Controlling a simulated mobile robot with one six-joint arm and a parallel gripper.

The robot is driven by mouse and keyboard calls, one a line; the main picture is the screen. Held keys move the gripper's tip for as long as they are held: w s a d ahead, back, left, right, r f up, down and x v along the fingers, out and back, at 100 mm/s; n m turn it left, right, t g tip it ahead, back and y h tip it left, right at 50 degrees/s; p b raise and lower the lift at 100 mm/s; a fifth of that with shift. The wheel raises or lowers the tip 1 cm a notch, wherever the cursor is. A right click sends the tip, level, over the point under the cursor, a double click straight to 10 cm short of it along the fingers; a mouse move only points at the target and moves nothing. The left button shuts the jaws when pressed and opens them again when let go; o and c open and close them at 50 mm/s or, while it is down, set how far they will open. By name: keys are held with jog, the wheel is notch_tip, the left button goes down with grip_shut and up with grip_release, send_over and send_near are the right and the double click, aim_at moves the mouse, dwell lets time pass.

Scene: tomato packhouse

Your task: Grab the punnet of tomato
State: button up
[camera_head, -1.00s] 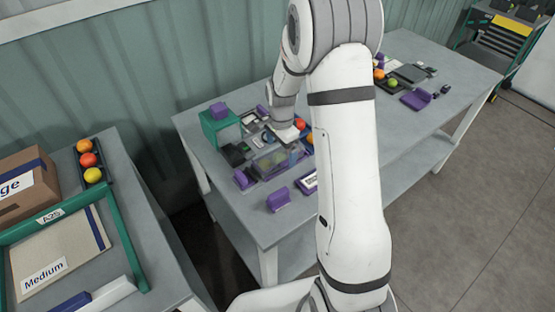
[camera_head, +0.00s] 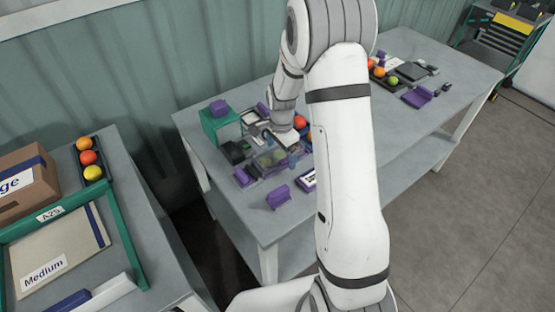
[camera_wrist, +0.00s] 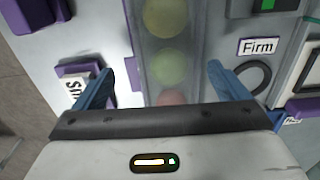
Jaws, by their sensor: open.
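The clear punnet of tomatoes (camera_wrist: 138,62) runs up the middle of the wrist view. A yellowish, a green and a reddish tomato show dimly through it. In the head view the punnet (camera_head: 270,162) sits on the grey table among purple fixtures. My gripper (camera_wrist: 160,72) is open, with one blue finger on each side of the punnet in the wrist view and nothing held. In the head view my gripper (camera_head: 279,150) is low over the punnet; its fingers are partly hidden. I cannot tell whether the fingers touch the punnet.
A "Firm" label (camera_wrist: 258,46) and a dark ring (camera_wrist: 254,76) lie right of the punnet. A purple-edged label holder (camera_wrist: 76,80) is at left. In the head view a green box (camera_head: 220,127) stands behind left, and a purple block (camera_head: 278,197) stands in front.

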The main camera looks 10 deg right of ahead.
jog(key=shift+c, duration=0.4)
jog(key=c, duration=1.2)
